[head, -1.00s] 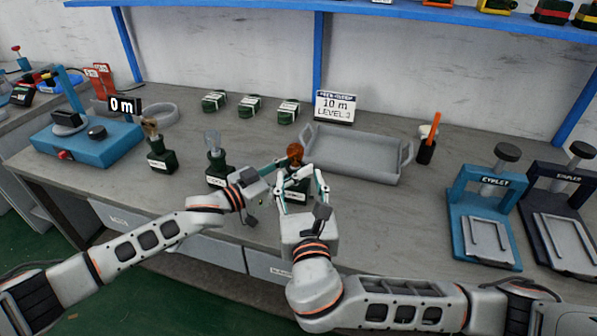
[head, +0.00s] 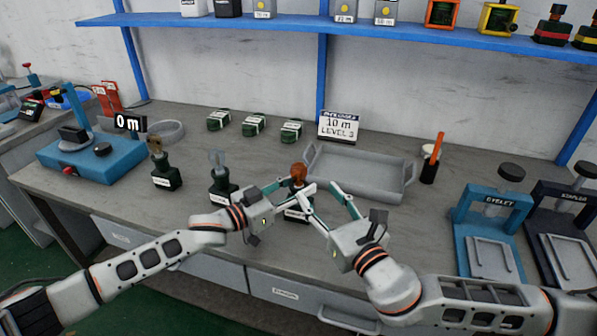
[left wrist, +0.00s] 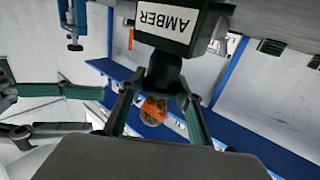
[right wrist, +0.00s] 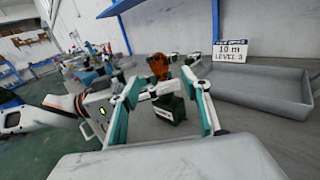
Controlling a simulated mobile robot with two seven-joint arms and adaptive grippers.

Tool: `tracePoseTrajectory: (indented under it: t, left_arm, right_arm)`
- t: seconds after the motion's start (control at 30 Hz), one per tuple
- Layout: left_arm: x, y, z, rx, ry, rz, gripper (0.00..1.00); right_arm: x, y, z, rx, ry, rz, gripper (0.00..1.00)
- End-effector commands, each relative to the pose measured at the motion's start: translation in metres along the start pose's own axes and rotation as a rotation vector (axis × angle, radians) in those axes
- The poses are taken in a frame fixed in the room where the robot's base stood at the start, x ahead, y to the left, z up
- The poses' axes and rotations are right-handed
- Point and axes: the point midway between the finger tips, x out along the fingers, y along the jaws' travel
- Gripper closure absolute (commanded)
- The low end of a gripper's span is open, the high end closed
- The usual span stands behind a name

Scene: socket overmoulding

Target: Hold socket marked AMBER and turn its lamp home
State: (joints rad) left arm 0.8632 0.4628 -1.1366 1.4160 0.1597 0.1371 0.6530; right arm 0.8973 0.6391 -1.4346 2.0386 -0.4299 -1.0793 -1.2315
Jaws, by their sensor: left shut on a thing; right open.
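The socket marked AMBER is dark green with a white label (left wrist: 168,24); it stands on the bench in the head view (head: 294,217). An amber lamp (head: 298,172) sits on top of it, and also shows in the left wrist view (left wrist: 154,110). My left gripper (head: 288,190) is shut on the socket near its neck, below the lamp. My right gripper (head: 323,190) is open, coming in from the right beside the lamp. In the right wrist view its fingers (right wrist: 163,86) stand apart, with lamp and socket beyond them. Whether a finger touches the lamp I cannot tell.
Two other sockets with lamps stand left, one clear-bulbed (head: 220,190), one brownish (head: 163,176). Several green blocks (head: 252,125) lie behind. A grey tray (head: 360,180) is behind right. A sign (head: 338,126) reads 10 m, LEVEL 3. Presses (head: 487,225) stand at right.

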Motion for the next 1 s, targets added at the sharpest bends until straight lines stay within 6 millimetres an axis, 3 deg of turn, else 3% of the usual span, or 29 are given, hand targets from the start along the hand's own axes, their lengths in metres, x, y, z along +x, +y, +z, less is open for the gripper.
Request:
tracePoseTrajectory:
  t: [0.2,0.37,0.8,1.0]
  left_arm:
    - [0.000,0.000,-0.001,0.000,0.001,0.000,0.90]
    - [0.000,0.000,-0.001,0.000,0.001,0.000,0.90]
    - [0.000,0.000,-0.001,0.000,0.001,0.000,0.90]
    - [0.000,0.000,-0.001,0.000,0.001,0.000,0.90]
  right_arm:
    - [-0.006,-0.007,0.000,-0.008,0.011,0.078,0.54]
    - [0.003,-0.006,0.000,-0.008,0.012,0.089,0.54]
    - [0.082,0.001,-0.001,-0.009,0.012,0.087,0.54]
    - [0.105,0.002,-0.002,-0.008,0.013,0.086,0.54]
